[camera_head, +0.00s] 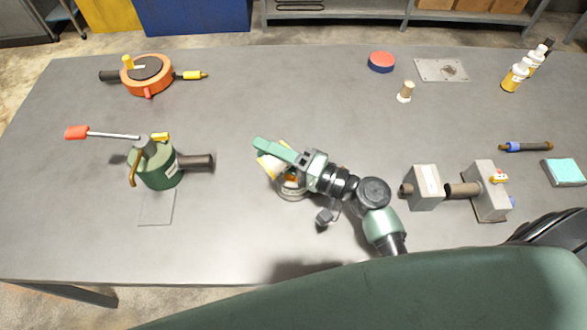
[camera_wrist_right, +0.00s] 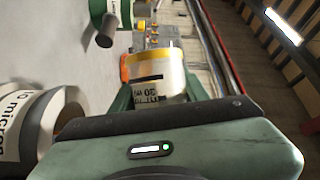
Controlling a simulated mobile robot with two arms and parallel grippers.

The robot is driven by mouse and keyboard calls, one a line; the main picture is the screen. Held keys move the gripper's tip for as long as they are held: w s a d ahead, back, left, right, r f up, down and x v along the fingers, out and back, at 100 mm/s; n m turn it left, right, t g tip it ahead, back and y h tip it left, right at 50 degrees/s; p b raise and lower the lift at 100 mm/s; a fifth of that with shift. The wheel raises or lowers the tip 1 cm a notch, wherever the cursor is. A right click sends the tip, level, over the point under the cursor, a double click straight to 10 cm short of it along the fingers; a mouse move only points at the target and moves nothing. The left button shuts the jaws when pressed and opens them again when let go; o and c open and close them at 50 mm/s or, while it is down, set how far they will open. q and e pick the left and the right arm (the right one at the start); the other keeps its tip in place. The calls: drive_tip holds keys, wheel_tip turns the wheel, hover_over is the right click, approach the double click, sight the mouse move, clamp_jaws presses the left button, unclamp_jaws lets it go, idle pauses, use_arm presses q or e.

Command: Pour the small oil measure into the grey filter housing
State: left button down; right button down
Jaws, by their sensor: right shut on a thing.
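My right gripper (camera_head: 268,152) is shut on the small oil measure (camera_head: 268,167), a pale cup with yellow bands. In the right wrist view the measure (camera_wrist_right: 158,78) sits between the fingers, with its label upside down, and looks tilted. The grey filter housing (camera_head: 293,188) stands on the table just below and right of the measure in the head view, partly hidden by my gripper. A grey and white labelled cylinder (camera_wrist_right: 35,125), probably the housing, shows at left in the wrist view. I cannot tell whether oil is flowing. My left gripper is not in view.
A green pump can (camera_head: 158,170) with a red-tipped lever stands at left. Behind it is an orange round tool (camera_head: 147,76). A grey block assembly (camera_head: 425,188) stands at right, and yellow-white bottles (camera_head: 516,76) at back right.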

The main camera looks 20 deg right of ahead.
sight(282, 143)
drive_tip(key=shift+w+d+r+m+t+b, duration=0.1)
drive_tip(key=shift+d+r+m+t+b, duration=0.15)
drive_tip(key=shift+m+b, duration=0.4)
drive_tip(key=shift+w+d+r+m+t+b, duration=0.15)
drive_tip(key=shift+m+t+b, duration=0.25)
drive_tip(key=shift+m, duration=0.35)
drive_tip(key=shift+s+d+r+m+t+b, duration=0.1)
drive_tip(key=shift+r+m+t+b, duration=0.15)
drive_tip(key=shift+m+b, duration=0.4)
idle(1.6)
drive_tip(key=shift+w+d+r+m+t+b, duration=0.2)
drive_tip(key=shift+m+t+b, duration=0.3)
drive_tip(key=shift+m, duration=0.55)
drive_tip(key=shift+w+d+r+m+t+b, duration=0.1)
drive_tip(key=shift+d+m+t+b, duration=0.35)
drive_tip(key=shift+m, duration=0.6)
drive_tip(key=shift+w+d+r+m+t+b, duration=0.15)
drive_tip(key=shift+m+t+b, duration=0.3)
drive_tip(key=shift+m, duration=0.6)
idle(1.2)
